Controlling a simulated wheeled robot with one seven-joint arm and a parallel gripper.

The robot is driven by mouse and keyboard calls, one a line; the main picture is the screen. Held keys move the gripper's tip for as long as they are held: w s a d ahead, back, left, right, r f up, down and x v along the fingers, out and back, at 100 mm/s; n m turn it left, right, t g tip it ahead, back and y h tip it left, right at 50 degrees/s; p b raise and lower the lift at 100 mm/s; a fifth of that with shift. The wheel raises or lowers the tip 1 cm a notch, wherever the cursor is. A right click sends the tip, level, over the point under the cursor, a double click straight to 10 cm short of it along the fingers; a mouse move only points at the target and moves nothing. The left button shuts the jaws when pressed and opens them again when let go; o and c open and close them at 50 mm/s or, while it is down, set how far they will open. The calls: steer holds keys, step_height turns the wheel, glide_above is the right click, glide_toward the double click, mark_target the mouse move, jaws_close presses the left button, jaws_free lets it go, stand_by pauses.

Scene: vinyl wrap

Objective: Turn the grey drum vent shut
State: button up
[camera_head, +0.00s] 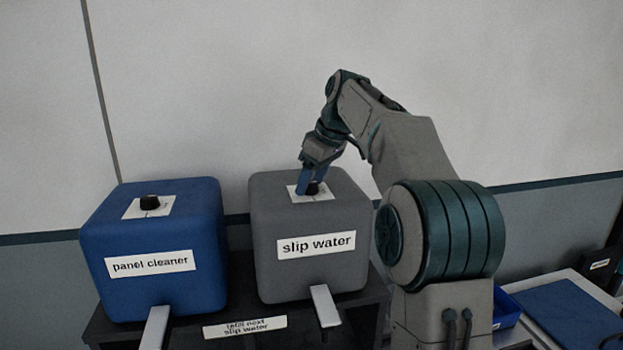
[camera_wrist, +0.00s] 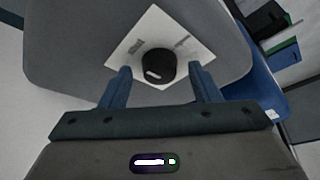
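The grey drum (camera_head: 285,260), labelled "slip water", stands on a dark stand. Its black vent knob (camera_head: 312,188) sits on a white plate on the drum's top and is partly hidden by my gripper. In the wrist view the knob (camera_wrist: 158,65) is round and black with a white mark on its lower left side. The white plate (camera_wrist: 150,32) around it bears small printed marks too blurred to read. My gripper (camera_wrist: 162,78) is open, its two blue fingers either side of the knob, with gaps visible. In the head view my gripper (camera_head: 306,185) points down at the drum's top.
A blue drum (camera_head: 150,285) labelled "panel cleaner", with its own black knob (camera_head: 150,202), stands to the left. Both drums have pale levers at the front. A label (camera_head: 245,327) is on the stand's front edge. A blue mat (camera_head: 570,310) lies at right. A wall is behind.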

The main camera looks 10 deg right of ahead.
steer(key=v, duration=1.3)
steer(key=shift+s+r, duration=0.2)
steer(key=shift+r, duration=0.05)
steer(key=shift+d, duration=0.15)
stand_by(0.3)
